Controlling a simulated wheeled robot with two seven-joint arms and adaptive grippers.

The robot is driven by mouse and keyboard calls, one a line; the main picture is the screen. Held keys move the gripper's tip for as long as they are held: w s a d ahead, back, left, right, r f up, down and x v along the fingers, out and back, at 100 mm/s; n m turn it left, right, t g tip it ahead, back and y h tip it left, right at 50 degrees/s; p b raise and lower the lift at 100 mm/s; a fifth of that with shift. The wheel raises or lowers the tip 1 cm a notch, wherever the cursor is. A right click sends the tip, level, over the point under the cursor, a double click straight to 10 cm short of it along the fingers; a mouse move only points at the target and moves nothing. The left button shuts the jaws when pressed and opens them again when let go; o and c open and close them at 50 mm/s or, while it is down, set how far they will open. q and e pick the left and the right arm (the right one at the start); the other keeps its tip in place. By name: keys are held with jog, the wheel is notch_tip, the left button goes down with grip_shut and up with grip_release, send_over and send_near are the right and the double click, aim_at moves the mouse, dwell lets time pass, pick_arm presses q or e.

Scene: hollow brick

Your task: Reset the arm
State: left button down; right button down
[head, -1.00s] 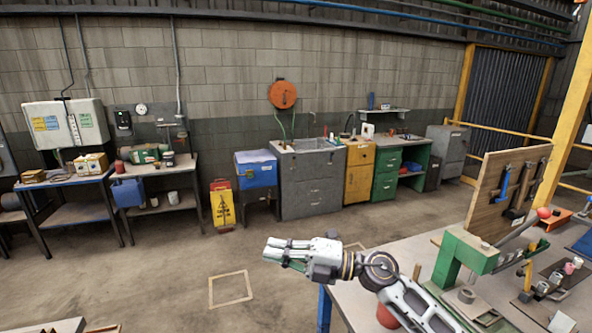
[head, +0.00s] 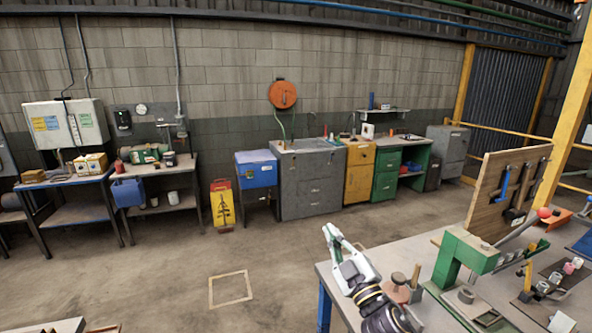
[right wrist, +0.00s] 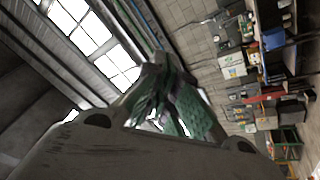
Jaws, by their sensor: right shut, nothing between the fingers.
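My right gripper (head: 331,232) is at the lower middle of the head view, at the left end of the workbench (head: 329,268). It points up and a little left, with its wrist at the bottom edge of the picture. In the right wrist view its fingers (right wrist: 165,90) come together and are shut with nothing between them. That view looks toward the windows and the wall, tilted. My left gripper does not show.
On the bench, right of my arm, stand a green press-like frame (head: 462,255), a wooden tool board (head: 507,192) and several small parts. A round-topped reddish object (head: 397,283) is close beside my wrist. Open floor lies left of the bench.

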jog(key=s+d+f+m+g+h, duration=0.35)
jog(key=d+f+m+h, duration=0.2)
jog(key=f, duration=0.35)
jog(key=s+d+f+m+g+h, duration=0.35)
jog(key=d+f, duration=0.25)
jog(key=f, duration=0.4)
jog(key=s+d+f+m+g+y, duration=0.1)
jog(key=s+f+g, duration=0.45)
jog(key=s, duration=0.45)
jog(key=s+f+m+g, duration=0.1)
jog(key=s+f+g, duration=0.5)
jog(key=s, duration=0.4)
notch_tip(320, 180, down, 35)
jog(key=s, duration=0.3)
jog(key=s+d+f, duration=0.2)
jog(key=s+f, duration=0.8)
jog(key=s, duration=0.1)
jog(key=s+d+f+b, duration=0.1)
jog(key=s+d+f, duration=0.1)
jog(key=s+f, duration=0.8)
jog(key=shift+s+d+f+n+g, duration=0.2)
jog(key=shift+s+f+n+g, duration=0.1)
jog(key=shift+s+n+g, duration=0.2)
